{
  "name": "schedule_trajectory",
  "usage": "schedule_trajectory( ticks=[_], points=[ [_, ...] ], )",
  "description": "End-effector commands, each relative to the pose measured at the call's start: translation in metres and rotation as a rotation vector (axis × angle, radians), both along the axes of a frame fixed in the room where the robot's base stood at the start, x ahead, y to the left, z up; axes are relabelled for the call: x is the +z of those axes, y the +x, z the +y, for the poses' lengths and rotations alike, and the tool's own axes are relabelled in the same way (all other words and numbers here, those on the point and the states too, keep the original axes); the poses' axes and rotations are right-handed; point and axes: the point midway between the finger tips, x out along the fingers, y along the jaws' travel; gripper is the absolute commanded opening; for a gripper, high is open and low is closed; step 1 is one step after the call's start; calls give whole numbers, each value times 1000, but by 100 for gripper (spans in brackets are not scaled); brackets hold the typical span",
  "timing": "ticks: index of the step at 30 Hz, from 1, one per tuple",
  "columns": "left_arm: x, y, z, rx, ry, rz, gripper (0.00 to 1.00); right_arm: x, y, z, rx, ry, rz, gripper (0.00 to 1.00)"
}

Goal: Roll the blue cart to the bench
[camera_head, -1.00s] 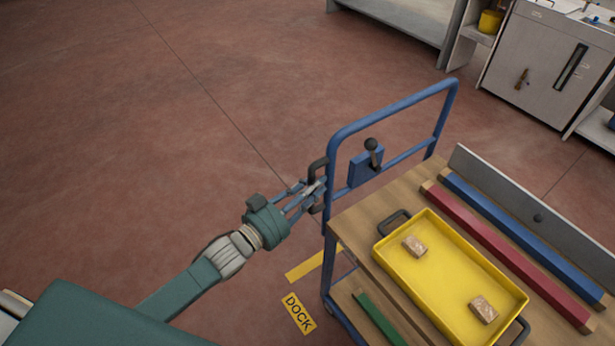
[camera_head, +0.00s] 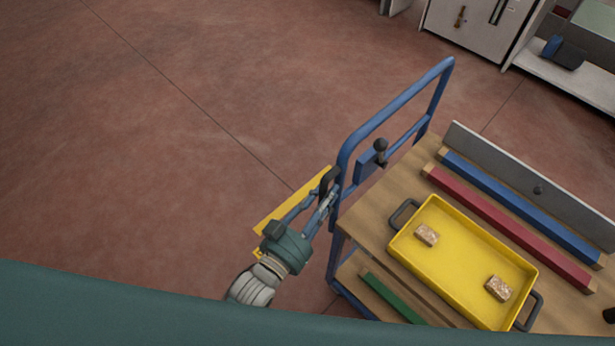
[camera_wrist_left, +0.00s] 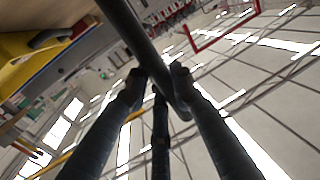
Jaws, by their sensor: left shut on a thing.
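The blue cart (camera_head: 347,150) stands at the right in the head view, with a blue tube frame and wooden shelves. A dark upright handle (camera_head: 328,181) is fixed to the near side of its frame. My left gripper (camera_head: 328,198) is shut on this handle. In the left wrist view the fingers (camera_wrist_left: 158,82) close around the dark bar (camera_wrist_left: 135,40). My right gripper is out of view. No bench can be made out for certain.
The cart's top carries a yellow tray (camera_head: 455,262) with two small brown blocks, a red bar (camera_head: 505,225) and a blue bar (camera_head: 520,205). A green bar (camera_head: 393,298) lies on the lower shelf. A grey cabinet (camera_head: 470,25) stands at the back. Floor at left is clear.

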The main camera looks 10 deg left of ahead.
Motion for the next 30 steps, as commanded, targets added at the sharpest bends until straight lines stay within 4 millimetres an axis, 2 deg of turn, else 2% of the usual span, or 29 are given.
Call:
schedule_trajectory(
  ticks=[7,21,22,24,30],
  points=[
    [0,-14,-18,2,0,1,0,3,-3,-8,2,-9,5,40],
    [-1,-19,-24,-1,1,0,0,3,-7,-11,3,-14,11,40],
    [-1,-19,-24,-1,0,1,25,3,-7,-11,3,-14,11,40],
    [-1,-19,-24,-2,1,2,39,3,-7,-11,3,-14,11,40],
    [-1,-18,-23,0,1,0,41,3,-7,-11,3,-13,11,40]
  ],
)
